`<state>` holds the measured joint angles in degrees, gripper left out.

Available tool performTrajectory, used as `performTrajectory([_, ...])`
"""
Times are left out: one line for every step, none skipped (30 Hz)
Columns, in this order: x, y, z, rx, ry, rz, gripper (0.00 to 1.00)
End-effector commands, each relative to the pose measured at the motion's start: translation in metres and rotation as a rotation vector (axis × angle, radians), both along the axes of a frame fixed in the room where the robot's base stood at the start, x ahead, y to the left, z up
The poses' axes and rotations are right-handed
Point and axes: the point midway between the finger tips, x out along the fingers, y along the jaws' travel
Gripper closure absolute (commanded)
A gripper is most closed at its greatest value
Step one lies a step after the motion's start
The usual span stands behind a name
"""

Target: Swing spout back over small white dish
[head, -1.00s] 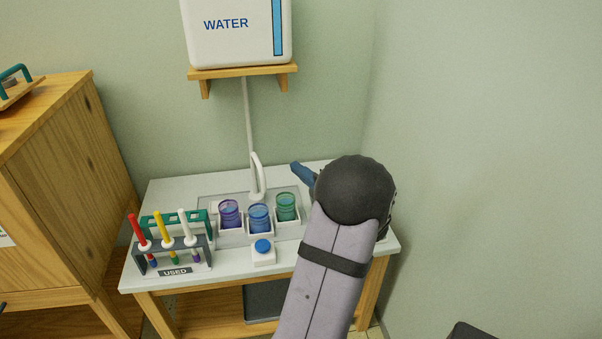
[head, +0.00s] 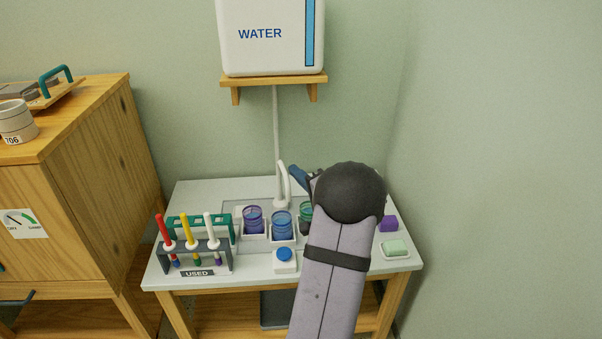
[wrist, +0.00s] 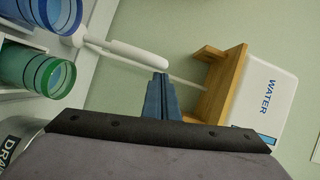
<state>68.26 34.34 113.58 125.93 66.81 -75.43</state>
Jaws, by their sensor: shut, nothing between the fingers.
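My gripper (head: 294,172) is just right of the spout. In the wrist view, its blue fingers (wrist: 160,82) are together and empty, with their tips by the spout's free end. I cannot tell whether they touch it. Purple, blue (head: 282,227) and green (head: 305,213) jars stand in white holders in front of the spout; my arm partly covers the green one. I cannot tell which holder is the small white dish.
At the right are a purple block (head: 388,223) and a green sponge (head: 396,247) on a white dish. The wall is close on the right.

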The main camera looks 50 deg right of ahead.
Motion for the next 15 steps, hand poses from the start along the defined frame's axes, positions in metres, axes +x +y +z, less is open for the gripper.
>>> performTrajectory([0.0, 0.0, 0.0001, 0.0, 0.0, 0.0, 1.0])
performTrajectory([0.0, 0.0, 0.0001, 0.0, 0.0, 0.0, 1.0])
performTrajectory([-0.0001, 0.0001, 0.0001, 0.0, 0.0, 0.0, 1.0])
performTrajectory([-0.0001, 0.0001, 0.0001, 0.0, 0.0, 0.0, 1.0])
performTrajectory([-0.0001, 0.0, 0.0001, 0.0, 0.0, 0.0, 1.0])
performTrajectory([-0.0001, 0.0, 0.0, 0.0, 0.0, 0.0, 1.0])
performTrajectory([-0.0001, 0.0001, -0.0001, 0.0, 0.0, 0.0, 1.0])
performTrajectory([0.0, 0.0003, -0.0002, 0.0, 0.0, 0.0, 1.0])
performTrajectory([0.0002, 0.0007, -0.0005, 0.0, 0.0, 0.0, 1.0])
performTrajectory([0.0004, 0.001, -0.0007, 0.0, 0.0, 0.0, 1.0])
performTrajectory([0.0007, 0.0016, -0.0011, -0.001, 0.0, 0.0, 1.0])
performTrajectory([0.0011, 0.0025, -0.0013, -0.001, 0.0, 0.0, 1.0])
performTrajectory([0.0016, 0.0033, -0.0016, -0.001, -0.001, 0.0, 1.0])
performTrajectory([0.0021, 0.0045, -0.0021, -0.001, 0.0, 0.001, 1.0])
performTrajectory([0.0028, 0.0061, -0.0029, -0.001, 0.0, 0.001, 1.0])
